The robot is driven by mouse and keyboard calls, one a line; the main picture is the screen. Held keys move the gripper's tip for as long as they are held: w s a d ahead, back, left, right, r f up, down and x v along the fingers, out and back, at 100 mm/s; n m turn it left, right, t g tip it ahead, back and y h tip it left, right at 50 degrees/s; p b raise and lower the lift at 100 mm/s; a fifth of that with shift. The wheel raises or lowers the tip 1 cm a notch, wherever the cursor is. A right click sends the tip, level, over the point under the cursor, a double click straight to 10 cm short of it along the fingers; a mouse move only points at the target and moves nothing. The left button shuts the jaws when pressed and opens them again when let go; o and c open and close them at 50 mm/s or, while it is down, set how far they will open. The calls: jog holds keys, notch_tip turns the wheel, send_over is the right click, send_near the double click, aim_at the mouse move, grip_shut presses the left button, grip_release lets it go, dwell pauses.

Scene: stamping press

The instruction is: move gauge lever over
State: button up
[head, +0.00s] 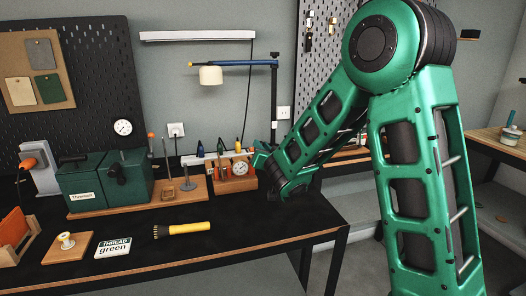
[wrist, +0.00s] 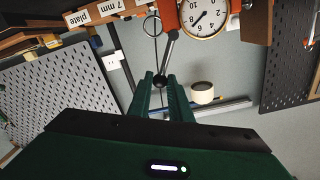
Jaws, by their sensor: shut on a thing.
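The gauge is a round white dial (wrist: 203,17) with black numbers, at the top of the wrist view, where the picture is turned upside down. In the head view the gauge (head: 240,169) stands on a wooden block at the right of the bench. My gripper (wrist: 165,82) is shut on the knob end of the lever, with a green finger on each side. In the head view my gripper (head: 259,160) is partly hidden behind my arm.
A green press box (head: 83,184) and upright pins (head: 187,180) stand left of the gauge. A yellow-handled brush (head: 182,229) and a "THREAD green" card (head: 113,247) lie in front. The black bench top (head: 265,218) is clear at front right. A lamp (head: 211,76) hangs above.

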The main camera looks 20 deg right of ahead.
jog(key=shift+a, duration=0.2)
jog(key=shift+a+r, duration=0.35)
jog(key=shift+a, duration=0.6)
jog(key=shift+a, duration=0.65)
jog(key=o, duration=0.9)
jog(key=shift+r, duration=0.1)
